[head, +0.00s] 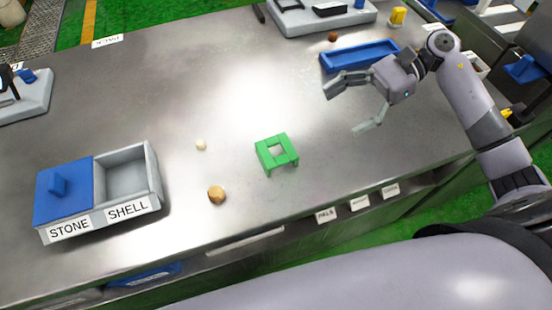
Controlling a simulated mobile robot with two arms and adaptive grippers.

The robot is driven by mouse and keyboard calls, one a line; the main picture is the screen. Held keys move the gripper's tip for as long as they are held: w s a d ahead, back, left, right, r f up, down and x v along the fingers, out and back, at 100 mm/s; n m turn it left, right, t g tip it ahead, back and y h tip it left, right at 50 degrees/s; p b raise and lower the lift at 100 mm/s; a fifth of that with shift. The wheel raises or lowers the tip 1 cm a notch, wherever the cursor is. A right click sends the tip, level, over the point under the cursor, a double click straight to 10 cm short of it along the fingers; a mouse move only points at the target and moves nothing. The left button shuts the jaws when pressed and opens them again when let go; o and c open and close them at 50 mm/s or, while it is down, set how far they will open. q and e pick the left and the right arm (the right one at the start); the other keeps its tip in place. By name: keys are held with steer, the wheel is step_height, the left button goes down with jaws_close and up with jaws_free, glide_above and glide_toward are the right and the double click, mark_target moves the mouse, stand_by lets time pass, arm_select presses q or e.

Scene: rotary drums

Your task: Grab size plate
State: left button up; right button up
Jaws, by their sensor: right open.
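A green block-like plate with a square opening (263,153), which looks like the size plate, sits on the steel table near its middle front. My right gripper (348,107) is open and empty above the table, up and to the right of the green plate and apart from it. Its fingers are spread and point left. A brown nut-like round object (216,195) and a smaller pale one (201,145) lie left of the plate. My left gripper does not show.
A grey two-part bin (162,184) labelled STONE and SHELL stands at left, a blue lid over STONE. A blue tray (325,65) lies behind my right gripper. Grey devices stand at the left (38,98) and back (285,25).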

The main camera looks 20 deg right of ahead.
steer(key=p, duration=0.4)
glide_toward(270, 154)
steer(key=a+f, duration=0.3)
steer(key=shift+w, duration=0.25)
steer(key=shift+s+a+p, duration=0.15)
steer(key=shift+a+p, duration=0.3)
steer(key=shift+a, duration=0.15)
steer(key=x, duration=0.1)
steer(key=p+x, duration=0.2)
steer(key=shift+s+a+r, duration=0.15)
steer(key=shift+s+a, duration=0.05)
steer(key=shift+a, duration=0.15)
steer(key=shift+a+f, duration=0.3)
steer(key=shift+a, duration=0.1)
steer(key=shift+d, duration=0.1)
steer(key=c, duration=1.3)
steer(key=shift+r, duration=0.1)
